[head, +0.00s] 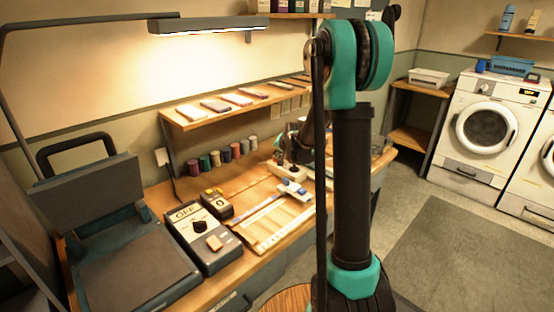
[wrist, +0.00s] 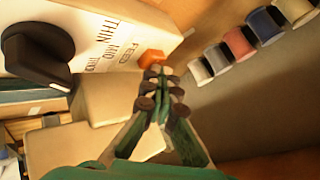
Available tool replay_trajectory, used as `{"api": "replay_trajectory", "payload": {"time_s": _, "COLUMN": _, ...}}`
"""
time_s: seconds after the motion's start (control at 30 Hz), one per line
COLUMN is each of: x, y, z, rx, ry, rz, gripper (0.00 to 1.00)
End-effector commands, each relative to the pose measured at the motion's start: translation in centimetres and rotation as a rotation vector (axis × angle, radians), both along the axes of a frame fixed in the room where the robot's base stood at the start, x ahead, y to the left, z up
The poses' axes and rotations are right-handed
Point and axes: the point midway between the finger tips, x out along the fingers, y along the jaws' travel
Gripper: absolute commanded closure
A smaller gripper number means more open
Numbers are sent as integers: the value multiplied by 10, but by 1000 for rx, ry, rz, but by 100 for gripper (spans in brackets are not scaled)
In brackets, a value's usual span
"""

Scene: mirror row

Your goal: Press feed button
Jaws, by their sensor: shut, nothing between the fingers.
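The feed button is a small orange block (wrist: 151,58) beside the printed word FEED, on a cream machine (wrist: 95,25) with a black knob (wrist: 38,55) marked THIN, MID and THICK. My gripper (wrist: 160,72) is shut and empty, with its fingertips right at the button's lower edge in the wrist view. I cannot tell whether they touch it. In the head view my gripper is a small dark shape on the workbench, partly hidden by my arm, over a cream device (head: 291,172). The button cannot be made out there.
A grey box marked OFF (head: 203,238), with a knob and an orange button, stands at the front of the wooden bench beside a hinged press (head: 130,260). Thread spools (head: 215,158) line the wall, also in the wrist view (wrist: 239,42). A shelf (head: 225,106) hangs above.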

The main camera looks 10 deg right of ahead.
Motion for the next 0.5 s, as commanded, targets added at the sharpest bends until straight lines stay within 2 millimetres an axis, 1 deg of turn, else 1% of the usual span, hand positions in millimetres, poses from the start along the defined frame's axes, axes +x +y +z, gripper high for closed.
{"api": "replay_trajectory", "payload": {"time_s": 0.3, "x": 0, "y": 0, "z": 15, "rx": 0, "ry": 0, "rz": 0, "gripper": 100}}
{"api": "replay_trajectory", "payload": {"time_s": 0.5, "x": 0, "y": 0, "z": 17, "rx": 0, "ry": 0, "rz": 0, "gripper": 100}}
